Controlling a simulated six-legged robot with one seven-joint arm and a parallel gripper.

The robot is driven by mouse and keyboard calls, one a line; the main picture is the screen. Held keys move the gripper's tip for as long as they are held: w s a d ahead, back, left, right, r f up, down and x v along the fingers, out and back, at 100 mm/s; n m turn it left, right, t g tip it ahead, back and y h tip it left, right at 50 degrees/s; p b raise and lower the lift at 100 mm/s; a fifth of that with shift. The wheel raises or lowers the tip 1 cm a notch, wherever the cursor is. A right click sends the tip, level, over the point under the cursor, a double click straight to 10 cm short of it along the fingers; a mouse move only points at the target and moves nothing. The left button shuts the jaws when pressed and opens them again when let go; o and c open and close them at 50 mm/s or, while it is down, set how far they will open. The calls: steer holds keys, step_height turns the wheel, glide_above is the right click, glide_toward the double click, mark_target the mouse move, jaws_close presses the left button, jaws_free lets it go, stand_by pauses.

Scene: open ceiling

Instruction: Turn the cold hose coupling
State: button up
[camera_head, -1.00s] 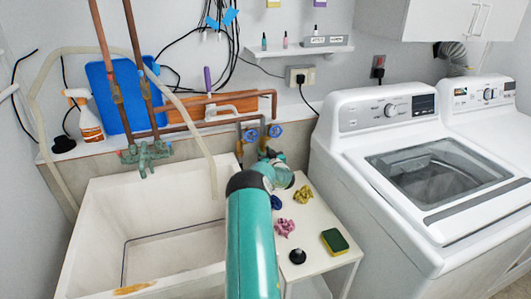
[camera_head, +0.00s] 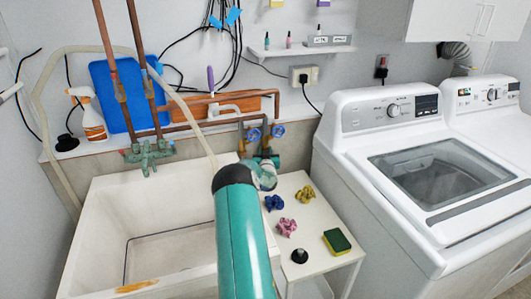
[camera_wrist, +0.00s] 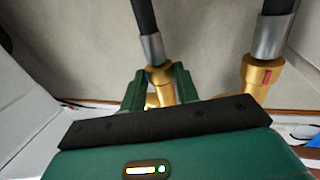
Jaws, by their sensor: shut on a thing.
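In the wrist view, the brass hose coupling (camera_wrist: 160,88) sits below a grey metal sleeve on a black hose. My gripper (camera_wrist: 160,84) has one green finger on each side of it and is shut on it. The coupling's lower part is hidden behind the gripper body. The held one shows no red mark. In the head view, my gripper (camera_head: 266,160) is below two blue valve handles (camera_head: 277,130); its fingers and the couplings are too small or hidden to tell.
A white utility sink (camera_head: 95,230) is left of my arm. A small white table (camera_head: 320,240) to the right holds crumpled cloths (camera_head: 287,227), a sponge (camera_head: 337,241) and a black knob-like object (camera_head: 299,256). A washer (camera_head: 390,190) stands farther right. Copper pipes run above the gripper.

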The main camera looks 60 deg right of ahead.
steer(key=o, duration=1)
steer(key=shift+s+n+t, duration=0.1)
steer(key=shift+n+t, duration=0.2)
steer(key=shift+t, duration=0.1)
